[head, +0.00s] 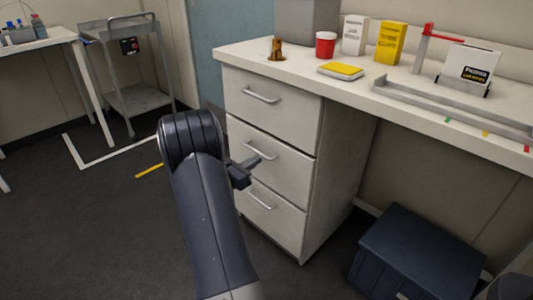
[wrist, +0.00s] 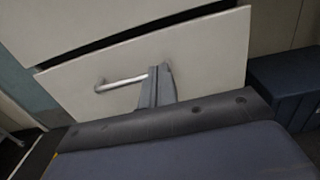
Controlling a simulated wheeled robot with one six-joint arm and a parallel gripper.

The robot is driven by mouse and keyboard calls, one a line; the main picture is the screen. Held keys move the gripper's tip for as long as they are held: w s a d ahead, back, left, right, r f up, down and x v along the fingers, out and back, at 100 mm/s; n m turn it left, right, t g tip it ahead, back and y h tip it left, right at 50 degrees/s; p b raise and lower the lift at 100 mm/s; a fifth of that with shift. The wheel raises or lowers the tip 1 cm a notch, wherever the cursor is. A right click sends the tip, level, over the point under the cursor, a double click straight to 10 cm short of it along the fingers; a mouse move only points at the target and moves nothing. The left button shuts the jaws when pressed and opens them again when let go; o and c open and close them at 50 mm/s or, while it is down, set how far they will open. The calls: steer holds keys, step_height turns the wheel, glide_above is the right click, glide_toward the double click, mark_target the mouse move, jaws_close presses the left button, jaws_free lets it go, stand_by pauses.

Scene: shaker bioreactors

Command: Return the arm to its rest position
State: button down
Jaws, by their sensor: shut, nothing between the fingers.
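My arm rises from the bottom of the head view and bends at a dark, ribbed joint. My gripper (head: 254,162) points to the right of that joint, in front of the drawer cabinet (head: 338,165). It is shut and empty. In the wrist view my gripper (wrist: 160,72) shows against a drawer front (wrist: 205,60), beside a metal handle (wrist: 118,84). I cannot tell how wide the gap to the drawer is. My dark arm link fills the bottom of the wrist view.
The white bench top (head: 300,75) carries a red-lidded jar (head: 325,45), a yellow box (head: 391,43) and a yellow-topped pad (head: 341,71). A dark blue box (head: 416,255) stands on the floor at right. A grey cart (head: 128,60) stands at back left. The floor left of my arm is clear.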

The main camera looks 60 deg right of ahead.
mark_target(277, 147)
steer(key=p+v, duration=0.1)
steer(key=v, duration=0.4)
steer(key=shift+a, duration=0.35)
steer(key=b+x, duration=0.2)
steer(key=x, duration=1.2)
steer(key=shift+b, duration=0.4)
